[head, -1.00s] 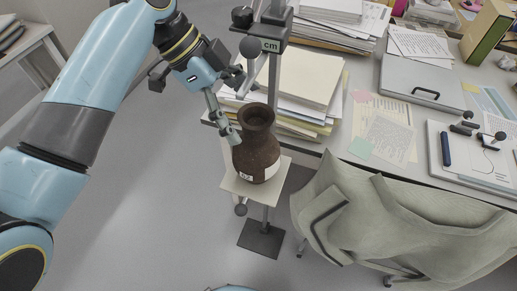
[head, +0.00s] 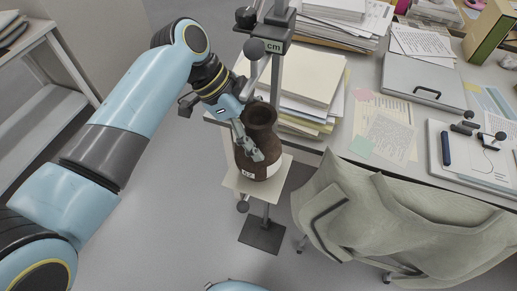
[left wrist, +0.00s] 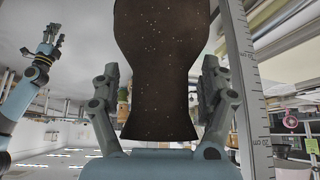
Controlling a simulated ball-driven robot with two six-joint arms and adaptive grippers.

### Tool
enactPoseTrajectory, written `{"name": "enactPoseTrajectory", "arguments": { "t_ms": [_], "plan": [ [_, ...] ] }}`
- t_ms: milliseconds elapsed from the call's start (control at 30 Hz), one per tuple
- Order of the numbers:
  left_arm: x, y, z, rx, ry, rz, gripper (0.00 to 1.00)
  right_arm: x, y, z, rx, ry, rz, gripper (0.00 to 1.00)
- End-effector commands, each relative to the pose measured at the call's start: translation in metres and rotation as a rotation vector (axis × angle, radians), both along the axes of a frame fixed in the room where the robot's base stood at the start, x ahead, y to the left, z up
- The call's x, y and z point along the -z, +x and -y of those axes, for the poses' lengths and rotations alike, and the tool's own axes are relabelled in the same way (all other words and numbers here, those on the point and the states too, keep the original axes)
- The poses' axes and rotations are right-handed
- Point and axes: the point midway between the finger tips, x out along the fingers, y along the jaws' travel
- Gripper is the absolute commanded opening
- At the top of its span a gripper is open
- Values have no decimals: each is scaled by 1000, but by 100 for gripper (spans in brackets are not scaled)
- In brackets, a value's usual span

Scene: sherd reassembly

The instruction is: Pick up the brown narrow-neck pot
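The brown narrow-neck pot (head: 262,117) stands upright on a small pale square platform (head: 240,187) in the head view, with a white label low on its body. In the left wrist view the pot (left wrist: 160,70) appears upside down, dark with pale specks. My left gripper (head: 252,146) is at the pot, one finger in front of its body. In the left wrist view its fingers (left wrist: 160,85) are open on both sides of the narrowed neck, with small gaps showing. My right gripper (left wrist: 50,38) shows small at the left wrist view's left; its opening is unclear.
A measuring stand's post (head: 275,80) with a "cm" head rises right behind the pot. Its scale (left wrist: 245,80) runs close beside the right finger. Paper stacks (head: 310,75) lie on the desk behind. A draped chair (head: 390,225) stands at right.

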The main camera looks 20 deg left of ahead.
Motion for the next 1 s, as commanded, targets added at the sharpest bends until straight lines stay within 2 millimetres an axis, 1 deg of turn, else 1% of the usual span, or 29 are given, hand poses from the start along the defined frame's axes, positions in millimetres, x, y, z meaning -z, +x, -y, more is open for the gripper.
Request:
{"name": "enactPoseTrajectory", "arguments": {
  "t_ms": [33, 67, 500, 800, 933, 1000],
  "plan": [
    [0, 0, 0, 0, 0, 0, 69, 0, 0, -1, 0, 1, 0, 50],
    [0, 0, 0, 0, 0, 0, 65, 0, 0, -1, 0, 1, 1, 50],
    [1, -1, 0, 0, 0, -4, 7, 0, 0, -1, 0, 1, 1, 50],
    [0, -1, 0, 0, 0, -5, 5, 0, 0, 2, -1, -2, 0, 50],
    [-6, -1, 0, 0, -1, -4, 1, 2, 0, 3, -2, -4, 0, 50],
    [-12, -1, 0, 1, 0, -3, 1, 3, 0, 4, -2, -4, 0, 50]
  ]
}}
